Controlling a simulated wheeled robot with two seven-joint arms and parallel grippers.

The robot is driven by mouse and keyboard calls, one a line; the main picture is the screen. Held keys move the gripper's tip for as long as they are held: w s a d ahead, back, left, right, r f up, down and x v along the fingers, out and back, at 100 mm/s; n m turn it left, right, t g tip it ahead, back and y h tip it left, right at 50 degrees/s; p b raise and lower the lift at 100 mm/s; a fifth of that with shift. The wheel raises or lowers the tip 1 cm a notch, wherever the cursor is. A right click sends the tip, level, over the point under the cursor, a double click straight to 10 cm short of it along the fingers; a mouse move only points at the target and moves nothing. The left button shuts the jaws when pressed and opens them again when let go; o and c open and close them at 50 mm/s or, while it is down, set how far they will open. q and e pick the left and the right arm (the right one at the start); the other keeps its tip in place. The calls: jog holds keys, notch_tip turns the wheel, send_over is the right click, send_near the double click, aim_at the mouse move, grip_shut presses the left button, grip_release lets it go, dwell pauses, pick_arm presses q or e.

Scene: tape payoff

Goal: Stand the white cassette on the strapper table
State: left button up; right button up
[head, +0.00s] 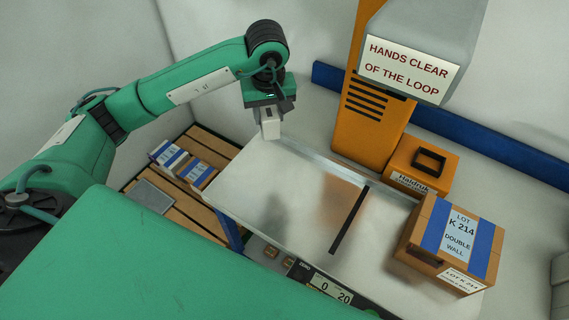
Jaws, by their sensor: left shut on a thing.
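My left gripper (267,105) is shut on the white cassette (270,127), which hangs upright below it. The cassette is small and pale, and the gripper hides its upper part. It is at the far left corner of the strapper table (290,180), a shiny metal top with a dark slot (348,222) across it. I cannot tell whether the cassette's bottom touches the table or is a little above it. My right gripper is not in view.
A carton with blue bands (448,241) sits at the table's right end. An orange column (367,128) and an orange unit (421,163) stand behind. A slatted wooden surface (207,152) with small blue-banded boxes (169,156) lies left. The table's left half is bare.

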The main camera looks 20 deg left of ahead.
pick_arm(q)
notch_tip(320, 180, down, 18)
jog(key=p, duration=0.5)
jog(key=shift+w+r, duration=0.1)
jog(key=shift+r, duration=0.15)
jog(key=shift+f, duration=0.3)
jog(key=o, duration=0.7)
jog(key=shift+f, duration=0.1)
jog(key=o, duration=0.4)
